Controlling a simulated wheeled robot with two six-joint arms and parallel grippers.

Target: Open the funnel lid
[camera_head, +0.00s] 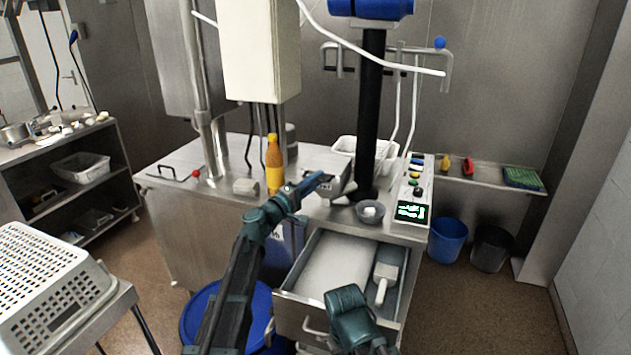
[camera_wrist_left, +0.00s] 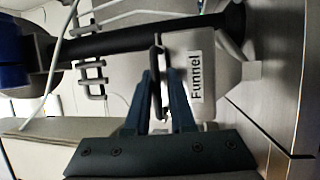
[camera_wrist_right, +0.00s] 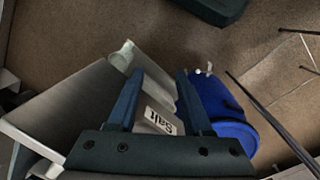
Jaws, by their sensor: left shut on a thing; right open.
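The funnel (camera_head: 340,190), a grey metal box, stands on the machine's counter beside the black column. In the left wrist view its "Funnel" label (camera_wrist_left: 195,77) shows sideways. My left gripper (camera_head: 318,180) reaches it from the front left. In the left wrist view my left gripper (camera_wrist_left: 160,82) is shut on a thin dark bar (camera_wrist_left: 158,65), apparently the funnel lid's handle, right beside the labelled wall. The lid looks closed, though the gripper hides part of it. My right gripper (camera_wrist_right: 158,80) is open and empty, low in front of the open drawer (camera_head: 330,258).
The drawer, with a white scoop (camera_head: 385,277) in it, juts out below the counter. A yellow-orange bottle (camera_head: 274,165) stands left of the funnel. A small bowl (camera_head: 370,212) and a control panel (camera_head: 412,190) are to its right. A blue bin (camera_head: 200,307) stands below.

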